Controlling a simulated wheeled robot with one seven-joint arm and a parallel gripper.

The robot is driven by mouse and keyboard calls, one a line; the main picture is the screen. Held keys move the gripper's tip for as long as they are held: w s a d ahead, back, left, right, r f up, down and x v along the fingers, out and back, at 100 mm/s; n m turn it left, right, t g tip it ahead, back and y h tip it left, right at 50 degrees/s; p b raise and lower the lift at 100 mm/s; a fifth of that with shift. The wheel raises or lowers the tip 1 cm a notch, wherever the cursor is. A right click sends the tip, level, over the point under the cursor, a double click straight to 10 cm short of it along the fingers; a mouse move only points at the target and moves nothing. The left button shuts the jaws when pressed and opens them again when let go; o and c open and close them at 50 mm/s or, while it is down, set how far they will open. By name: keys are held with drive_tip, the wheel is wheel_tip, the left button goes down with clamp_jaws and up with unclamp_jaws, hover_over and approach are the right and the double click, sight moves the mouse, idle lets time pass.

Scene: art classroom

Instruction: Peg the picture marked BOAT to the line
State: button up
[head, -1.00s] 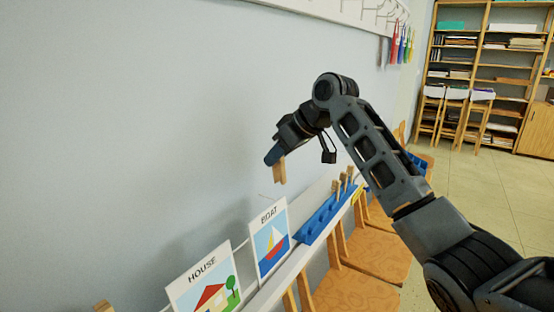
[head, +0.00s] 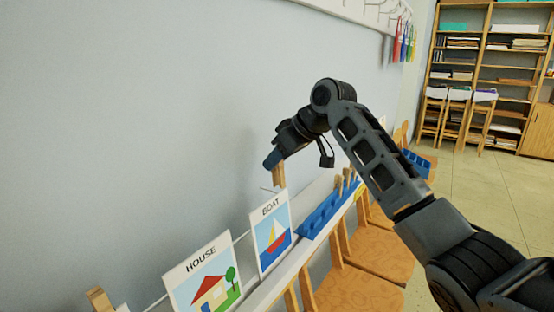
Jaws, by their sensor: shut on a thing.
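The picture marked BOAT (head: 271,235) stands upright on the white ledge, showing a sailboat with a red hull. My gripper (head: 276,166) is shut on a wooden clothes peg (head: 279,177), pointing down just above the picture's top right edge. I cannot tell whether the peg touches the card. The line (head: 240,237) is a thin pale cord seen between the BOAT and HOUSE cards; the rest of it is mostly hidden behind them.
The picture marked HOUSE (head: 203,277) stands to the left. A blue rack (head: 320,215) with several wooden pegs is to the right on the ledge. Wooden chairs (head: 365,250) line the front. The wall is close behind.

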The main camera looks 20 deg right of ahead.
sight(283, 177)
drive_tip(key=shift+s+d+f+b, duration=0.1)
drive_tip(key=shift+f+b, duration=0.85)
drive_tip(key=shift+f, duration=0.35)
drive_tip(key=shift+s+d+f, duration=0.1)
drive_tip(key=shift+s+f, duration=0.1)
drive_tip(key=shift+f, duration=1.45)
drive_tip(key=o, duration=0.9)
drive_tip(key=shift+o, duration=0.3)
drive_tip(key=shift+o, duration=0.7)
drive_tip(key=shift+r, duration=0.15)
